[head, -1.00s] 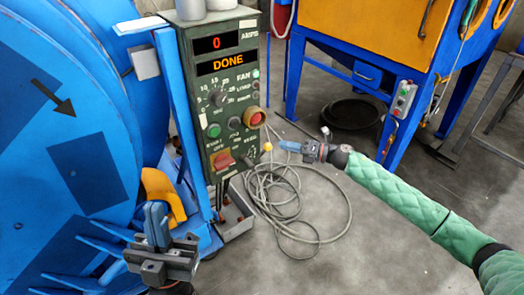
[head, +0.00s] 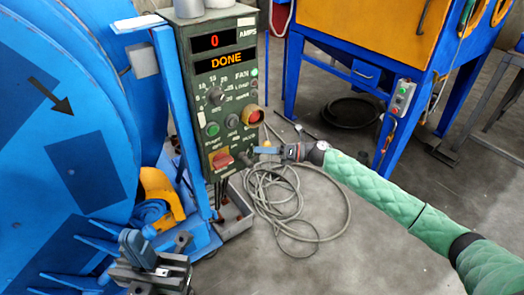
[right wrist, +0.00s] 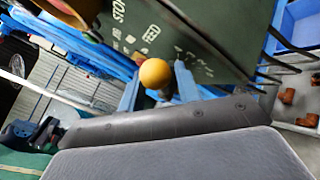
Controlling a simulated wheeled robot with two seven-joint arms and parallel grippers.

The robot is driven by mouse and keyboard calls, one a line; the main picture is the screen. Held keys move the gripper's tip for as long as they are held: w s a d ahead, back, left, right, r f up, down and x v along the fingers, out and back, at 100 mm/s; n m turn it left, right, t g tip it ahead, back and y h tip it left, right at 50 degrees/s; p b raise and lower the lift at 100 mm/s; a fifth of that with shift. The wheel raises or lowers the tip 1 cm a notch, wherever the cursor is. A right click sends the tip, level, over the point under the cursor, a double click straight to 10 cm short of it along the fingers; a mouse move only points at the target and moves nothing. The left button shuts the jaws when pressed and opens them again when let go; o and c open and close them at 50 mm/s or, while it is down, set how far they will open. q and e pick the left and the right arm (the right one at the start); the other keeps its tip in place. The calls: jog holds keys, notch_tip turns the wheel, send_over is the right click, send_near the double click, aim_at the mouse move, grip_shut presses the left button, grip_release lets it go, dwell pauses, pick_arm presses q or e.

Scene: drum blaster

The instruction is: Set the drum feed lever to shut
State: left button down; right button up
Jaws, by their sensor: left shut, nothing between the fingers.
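The lever's yellow ball knob (right wrist: 155,74) shows in the right wrist view, beside the lower part of the green control box. It sits between the two blue fingers of my right gripper (right wrist: 158,88), which are apart with the knob in the gap. In the head view my right gripper (head: 268,150) is at the box's lower right edge and mostly hides the knob. I cannot tell whether the fingers touch it. My left gripper (head: 138,247) is shut and empty, low at the left in front of the blue machine.
The green control box (head: 226,105) reads 0 and DONE and carries a red switch (head: 221,159) and several knobs. The big blue drum (head: 60,130) fills the left. A coiled cable (head: 300,215) lies on the floor. A blue and orange cabinet (head: 365,40) stands behind.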

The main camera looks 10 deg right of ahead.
jog(key=shift+a, duration=0.3)
grip_shut()
jog(key=shift+w+r, duration=0.1)
